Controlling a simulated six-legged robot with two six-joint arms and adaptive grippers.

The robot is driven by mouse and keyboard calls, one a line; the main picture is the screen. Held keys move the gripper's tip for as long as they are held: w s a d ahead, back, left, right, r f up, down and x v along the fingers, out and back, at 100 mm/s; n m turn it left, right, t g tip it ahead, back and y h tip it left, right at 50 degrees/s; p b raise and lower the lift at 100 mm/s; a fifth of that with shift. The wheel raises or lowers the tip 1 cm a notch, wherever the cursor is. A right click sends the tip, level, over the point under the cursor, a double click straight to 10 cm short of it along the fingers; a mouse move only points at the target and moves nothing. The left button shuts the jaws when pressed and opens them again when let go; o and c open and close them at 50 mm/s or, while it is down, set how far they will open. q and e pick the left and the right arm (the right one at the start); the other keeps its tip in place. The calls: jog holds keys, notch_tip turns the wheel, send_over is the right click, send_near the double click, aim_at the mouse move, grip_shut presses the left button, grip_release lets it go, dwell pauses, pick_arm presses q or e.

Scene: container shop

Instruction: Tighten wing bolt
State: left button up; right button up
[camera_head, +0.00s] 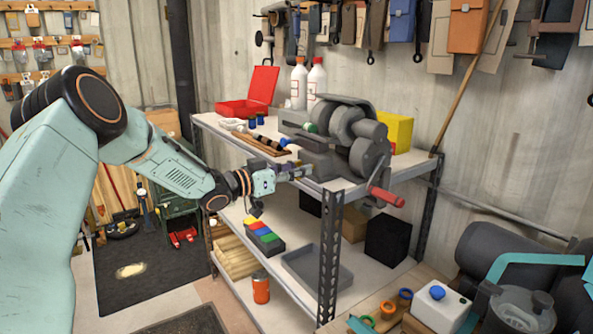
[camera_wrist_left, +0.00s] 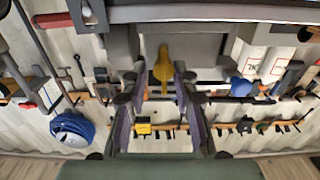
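A yellow wing bolt (camera_wrist_left: 163,66) shows in the left wrist view on the underside of a grey part of the machine. The grey machine (camera_head: 345,130) with a red-handled crank stands on the shelf's top board in the head view. My left gripper (camera_head: 302,172) is at the machine's near left side. In the left wrist view its fingers (camera_wrist_left: 157,100) are apart, with the yellow bolt seen between and beyond their tips. I cannot tell whether they touch it. The bolt is not visible in the head view. My right gripper is not in view.
The shelf's top board (camera_head: 215,124) holds an open red box (camera_head: 250,92), white bottles (camera_head: 299,84) and a yellow box (camera_head: 397,131). The red crank handle (camera_head: 388,197) juts out over the front edge. A grey tray (camera_head: 316,268) lies on a lower board.

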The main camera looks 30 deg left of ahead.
pick_arm(q)
jog(key=shift+w+d, duration=0.1)
jog(key=shift+d, duration=0.05)
jog(key=shift+w, duration=0.15)
jog(key=shift+w+a+f, duration=0.2)
jog(key=shift+a+f, duration=0.1)
jog(key=shift+a, duration=0.05)
jog(key=shift+c, duration=1.3)
jog(key=shift+s+r, duration=0.1)
jog(key=shift+s, duration=0.05)
jog(key=shift+c, duration=0.9)
jog(key=shift+d+r, duration=0.15)
jog(key=shift+d, duration=0.05)
grip_shut()
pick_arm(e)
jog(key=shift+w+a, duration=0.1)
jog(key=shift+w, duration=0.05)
pick_arm(q)
jog(key=shift+a, duration=0.15)
